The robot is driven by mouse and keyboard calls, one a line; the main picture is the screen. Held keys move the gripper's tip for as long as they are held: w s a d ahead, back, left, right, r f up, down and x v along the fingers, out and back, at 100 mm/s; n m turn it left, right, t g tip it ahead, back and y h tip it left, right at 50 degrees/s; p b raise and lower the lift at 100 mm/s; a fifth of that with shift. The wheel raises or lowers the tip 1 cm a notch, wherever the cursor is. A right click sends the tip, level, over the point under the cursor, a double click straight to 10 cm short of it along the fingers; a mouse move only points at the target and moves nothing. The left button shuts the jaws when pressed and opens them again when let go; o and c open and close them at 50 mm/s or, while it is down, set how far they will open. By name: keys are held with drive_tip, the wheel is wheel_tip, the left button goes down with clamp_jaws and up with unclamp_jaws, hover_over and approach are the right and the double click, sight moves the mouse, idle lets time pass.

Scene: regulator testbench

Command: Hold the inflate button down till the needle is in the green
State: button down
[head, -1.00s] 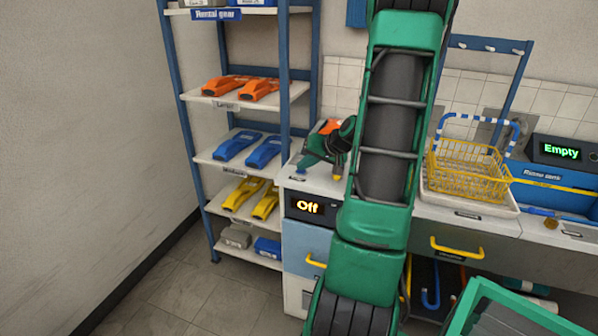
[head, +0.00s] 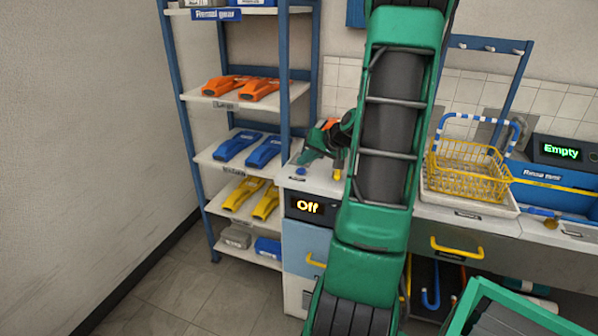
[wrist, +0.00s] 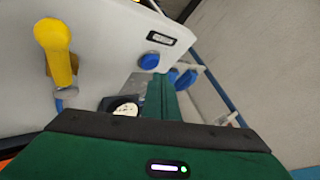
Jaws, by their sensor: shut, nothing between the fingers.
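The blue round button (head: 301,171) is on the white bench top; it also shows in the wrist view (wrist: 149,61) beside a small dark label (wrist: 161,38) too blurred to read. My gripper (head: 304,157) is shut and empty, just above and behind the button, apart from it in the head view. In the wrist view its green fingers (wrist: 160,85) point toward the button. A round gauge with a white face (wrist: 125,108) shows partly behind my gripper; its needle cannot be read.
A yellow-headed fitting (wrist: 55,45) stands on the bench near the button. The display (head: 308,207) on the bench front reads "Off". A shelf rack (head: 240,150) with coloured gear is at left; a yellow wire basket (head: 467,180) is at right. My arm hides the middle of the bench.

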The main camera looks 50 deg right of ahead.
sight(304, 171)
drive_tip(key=shift+r, duration=0.1)
drive_tip(key=shift+r, duration=2.4)
drive_tip(key=s+a+n+g, duration=0.2)
drive_tip(key=s+a+g, duration=0.35)
drive_tip(key=a, duration=0.75)
drive_tip(key=s+a+g, duration=0.2)
drive_tip(key=s+a, duration=0.4)
drive_tip(key=s, duration=0.4)
drive_tip(key=s+a+n+g, duration=0.1)
drive_tip(key=s+a, duration=0.5)
drive_tip(key=s, duration=0.4)
drive_tip(key=shift+s+r+g+y, duration=0.2)
drive_tip(key=shift+s+g+y, duration=0.1)
drive_tip(key=shift+g, duration=0.05)
